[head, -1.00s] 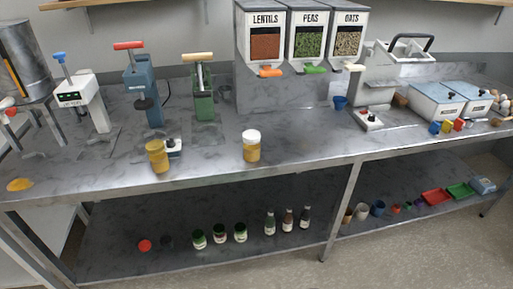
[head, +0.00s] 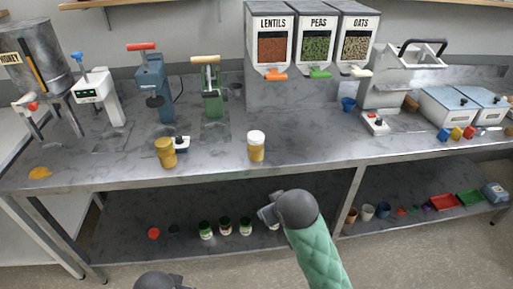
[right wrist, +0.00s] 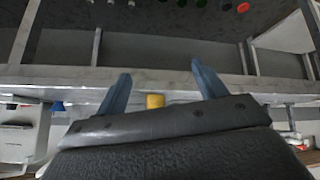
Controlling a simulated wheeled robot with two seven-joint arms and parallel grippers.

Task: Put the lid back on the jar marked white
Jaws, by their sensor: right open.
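In the head view a jar with amber contents and a white top (head: 256,146) stands upright on the steel counter. A second amber jar with a yellowish top (head: 165,152) stands to its left. I cannot read a mark on either jar. A flat yellow piece (head: 40,172) lies at the counter's left end. My right gripper (right wrist: 161,84) is open and empty in the right wrist view. An amber jar body (right wrist: 155,101) shows beyond its fingers, apart from them, partly hidden by the gripper. My left gripper is not visible; only a dark arm part shows at the bottom edge.
Presses and a honey tank (head: 35,62) stand at the back left, with dispensers (head: 318,45) behind the counter. A small device (head: 182,143) sits by the left jar. The lower shelf holds a red disc (head: 154,233) and several jars.

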